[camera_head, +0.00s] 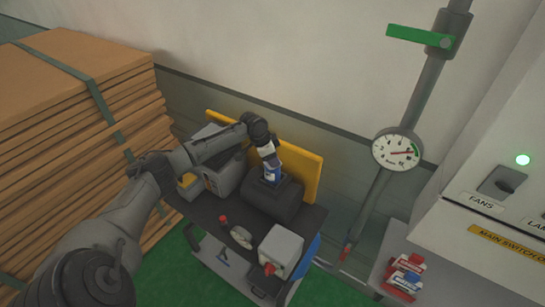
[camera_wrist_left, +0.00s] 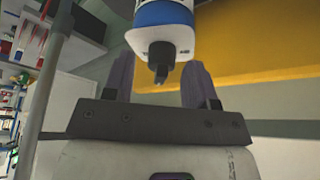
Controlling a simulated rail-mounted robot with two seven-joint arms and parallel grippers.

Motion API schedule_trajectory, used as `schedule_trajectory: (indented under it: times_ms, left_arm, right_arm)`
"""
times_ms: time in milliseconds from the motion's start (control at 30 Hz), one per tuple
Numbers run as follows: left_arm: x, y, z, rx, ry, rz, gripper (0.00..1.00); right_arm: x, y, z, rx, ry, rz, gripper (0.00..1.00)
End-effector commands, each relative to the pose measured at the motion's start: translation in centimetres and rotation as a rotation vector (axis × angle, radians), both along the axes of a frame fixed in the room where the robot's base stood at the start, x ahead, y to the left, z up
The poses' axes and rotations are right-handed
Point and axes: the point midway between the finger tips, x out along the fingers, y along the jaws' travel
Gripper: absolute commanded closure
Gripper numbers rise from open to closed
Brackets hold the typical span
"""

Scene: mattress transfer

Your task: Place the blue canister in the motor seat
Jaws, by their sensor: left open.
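The blue canister (camera_head: 271,176) sits at the top of the dark, rounded motor (camera_head: 275,205) on the cart. In the left wrist view the canister (camera_wrist_left: 165,13) shows a blue band, a white end and a dark nozzle. My left gripper (camera_head: 269,161) is right above the canister in the head view. It is open, and in the wrist view its two fingers (camera_wrist_left: 160,75) stand apart on either side of the nozzle. The canister's lower end and the motor seat are hidden, so I cannot tell how deep it sits. My right gripper is not in view.
A yellow panel (camera_head: 303,168) stands behind the motor. Stacked boards (camera_head: 70,130) are at left; a gauge (camera_head: 397,150) on a pipe is at right.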

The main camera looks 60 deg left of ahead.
Motion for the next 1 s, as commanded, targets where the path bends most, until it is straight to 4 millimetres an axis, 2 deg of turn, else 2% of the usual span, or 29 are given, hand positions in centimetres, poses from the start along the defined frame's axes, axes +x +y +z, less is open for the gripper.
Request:
schedule_trajectory:
  times_ms: [167, 600, 800, 1000]
  left_arm:
    - [-0.7, 0.4, 1.8, 0.002, -0.002, 0.001, 0.48]
    - [-3.4, 1.3, 8.8, 0.002, 0.0, 0.0, 0.48]
    - [-4.1, 1.5, 10.5, 0.0, 0.0, 0.0, 0.48]
    - [-4.3, 1.5, 11.1, -0.001, 0.0, -0.001, 0.48]
  right_arm:
    - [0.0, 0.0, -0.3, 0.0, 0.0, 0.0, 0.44]
    - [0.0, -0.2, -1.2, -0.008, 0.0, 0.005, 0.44]
    - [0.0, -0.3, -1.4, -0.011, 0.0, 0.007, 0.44]
    - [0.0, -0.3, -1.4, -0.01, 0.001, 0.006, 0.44]
